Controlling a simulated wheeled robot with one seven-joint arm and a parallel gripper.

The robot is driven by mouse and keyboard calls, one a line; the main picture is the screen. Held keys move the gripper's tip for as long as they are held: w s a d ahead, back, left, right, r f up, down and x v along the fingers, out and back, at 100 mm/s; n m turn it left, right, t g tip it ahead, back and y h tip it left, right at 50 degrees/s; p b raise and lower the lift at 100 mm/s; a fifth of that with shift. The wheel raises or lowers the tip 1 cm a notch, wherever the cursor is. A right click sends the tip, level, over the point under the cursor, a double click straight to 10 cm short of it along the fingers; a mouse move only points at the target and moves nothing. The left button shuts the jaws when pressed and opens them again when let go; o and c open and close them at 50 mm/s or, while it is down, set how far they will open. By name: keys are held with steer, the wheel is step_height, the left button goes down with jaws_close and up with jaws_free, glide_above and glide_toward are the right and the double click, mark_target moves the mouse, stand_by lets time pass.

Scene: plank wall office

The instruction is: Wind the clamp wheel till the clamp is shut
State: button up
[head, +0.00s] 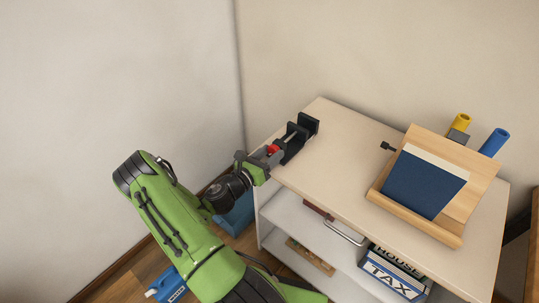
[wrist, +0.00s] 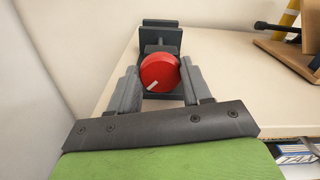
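The clamp (head: 300,134) is a dark bracket with upright jaws at the left back of the cream cabinet top. Its body also shows in the wrist view (wrist: 161,38), with a grey screw running back from the wheel. The red clamp wheel (wrist: 160,73) has a white mark pointing to the lower left; in the head view it is a small red patch (head: 272,149). My gripper (wrist: 158,83) has a finger on each side of the wheel. The right finger is close to or touching the rim; a small gap shows at the left. The jaw gap is hard to judge.
A wooden stand (head: 456,205) with a blue book (head: 424,184) occupies the right of the cabinet top (head: 345,150). Yellow (head: 461,122) and blue (head: 494,142) cylinders stand behind it. The wall is close behind.

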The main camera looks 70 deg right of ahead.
steer(key=c, duration=0.4)
steer(key=m, duration=0.4)
steer(key=shift+s+m, duration=0.1)
steer(key=shift+m, duration=1.9)
steer(key=o, duration=1)
steer(key=shift+o, duration=0.2)
